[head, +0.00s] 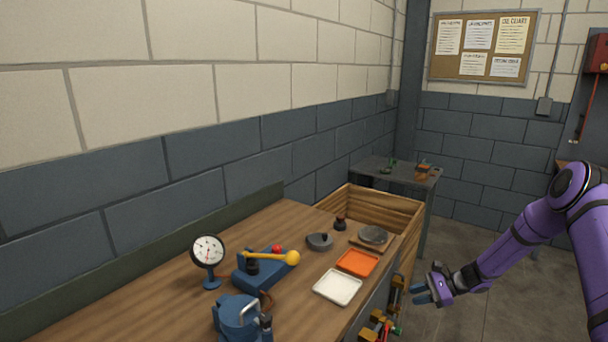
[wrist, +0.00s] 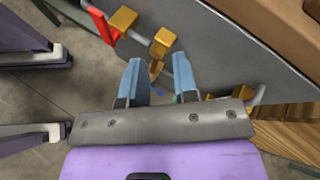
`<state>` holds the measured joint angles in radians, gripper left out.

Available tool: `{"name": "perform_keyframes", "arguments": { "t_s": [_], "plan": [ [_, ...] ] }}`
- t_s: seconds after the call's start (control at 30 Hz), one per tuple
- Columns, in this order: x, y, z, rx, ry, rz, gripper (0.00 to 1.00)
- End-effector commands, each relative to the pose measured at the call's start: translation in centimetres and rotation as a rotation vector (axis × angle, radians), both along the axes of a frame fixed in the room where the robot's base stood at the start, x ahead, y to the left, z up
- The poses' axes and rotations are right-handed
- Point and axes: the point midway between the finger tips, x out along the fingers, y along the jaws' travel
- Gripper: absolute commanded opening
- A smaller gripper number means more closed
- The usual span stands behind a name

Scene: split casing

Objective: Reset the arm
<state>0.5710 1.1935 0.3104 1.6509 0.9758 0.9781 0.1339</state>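My purple arm reaches in from the right in the head view. My gripper (head: 422,292) hangs in free air to the right of the workbench (head: 185,275), beside its front side. In the wrist view my gripper (wrist: 160,82) shows two blue fingers spread apart with nothing between them. Beyond the fingers is the grey side of the bench with yellow-brown blocks (wrist: 163,42) on it; the fingers seem apart from these, but the distance is hard to judge.
On the bench are a dial gauge (head: 208,252), a blue press with a yellow lever (head: 262,266), a blue vise (head: 238,317), a white tray (head: 338,287) and an orange tray (head: 358,262). A wooden crate (head: 400,212) and grey side table (head: 430,180) stand behind. Floor right of the bench is clear.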

Motion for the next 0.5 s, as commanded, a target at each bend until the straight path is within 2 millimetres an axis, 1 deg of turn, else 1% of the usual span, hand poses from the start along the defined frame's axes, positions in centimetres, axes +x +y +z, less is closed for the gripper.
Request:
{"name": "perform_keyframes", "arguments": {
  "t_s": [0.03, 0.1, 0.27, 0.3, 0.5],
  "plan": [
    [0.0, 0.2, 2.1, -0.034, -0.025, 0.037, 0.27],
    [-0.2, 0.5, 4.6, -0.077, -0.054, 0.087, 0.27],
    [-1.0, 1.3, 10.1, -0.175, -0.121, 0.193, 0.27],
    [-1.3, 1.5, 11.4, -0.201, -0.138, 0.221, 0.27],
    [-3.2, 2.6, 18.0, -0.322, -0.221, 0.344, 0.27]
  ]
}}
